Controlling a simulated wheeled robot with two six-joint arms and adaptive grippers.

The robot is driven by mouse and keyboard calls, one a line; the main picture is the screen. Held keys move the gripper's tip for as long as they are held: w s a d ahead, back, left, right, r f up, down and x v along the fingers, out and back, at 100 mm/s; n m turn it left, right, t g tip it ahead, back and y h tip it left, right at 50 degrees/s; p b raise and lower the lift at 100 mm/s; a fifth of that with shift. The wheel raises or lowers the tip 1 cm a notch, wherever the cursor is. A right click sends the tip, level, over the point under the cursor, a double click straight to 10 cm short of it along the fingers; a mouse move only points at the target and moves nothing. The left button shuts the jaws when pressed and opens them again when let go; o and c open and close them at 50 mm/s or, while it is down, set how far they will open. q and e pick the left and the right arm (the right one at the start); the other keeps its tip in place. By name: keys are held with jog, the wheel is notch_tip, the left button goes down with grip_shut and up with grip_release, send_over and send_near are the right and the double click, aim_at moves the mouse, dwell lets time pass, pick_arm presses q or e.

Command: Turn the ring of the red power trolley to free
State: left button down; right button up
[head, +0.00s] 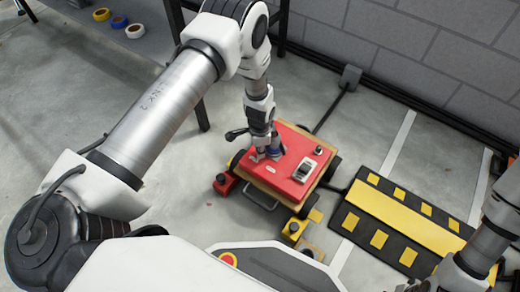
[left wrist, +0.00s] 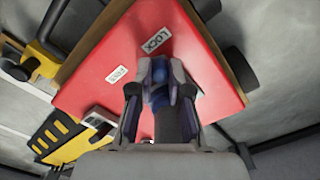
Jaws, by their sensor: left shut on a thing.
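The red power trolley (head: 288,178) stands on the floor in the middle of the head view, its flat red top facing up. My left gripper (head: 266,153) is above that top and points down at it. In the left wrist view my left gripper (left wrist: 160,88) is shut on the blue ring (left wrist: 157,78), which its fingers partly cover. A white LOCK label (left wrist: 156,41) and a white FREE label (left wrist: 117,74) lie on the red top beside the ring. Which label the ring points to is hidden. My right gripper is not in view; only part of that arm shows.
A white device (head: 305,168) sits on the trolley's top. A black and yellow ramp (head: 402,224) lies to the right. A grey block wall (head: 430,60) stands behind. A shelf with tape rolls (head: 119,22) is at the upper left.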

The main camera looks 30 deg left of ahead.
pick_arm(q)
jog(key=shift+s+d+r+n+p, duration=0.1)
jog(key=shift+s+d+n+p, duration=0.15)
jog(key=shift+n+p, duration=0.4)
jog(key=shift+s+d+r+n+p, duration=0.1)
jog(key=shift+d+n+p, duration=0.2)
jog(key=shift+n+p, duration=0.3)
jog(key=shift+s+d+f+n+p, duration=0.1)
jog(key=shift+d+n+p, duration=0.25)
jog(key=shift+n, duration=0.3)
jog(key=shift+s+d+n+p, duration=0.1)
jog(key=shift+d+n+p, duration=0.15)
jog(key=shift+n+p, duration=0.3)
jog(key=shift+d+f+n, duration=0.1)
jog(key=shift+d+n, duration=0.45)
jog(key=shift+n, duration=0.7)
jog(key=shift+w+d+n, duration=0.2)
jog(key=shift+d+n, duration=0.45)
jog(key=shift+n, duration=0.65)
jog(key=c, duration=1.1)
grip_release()
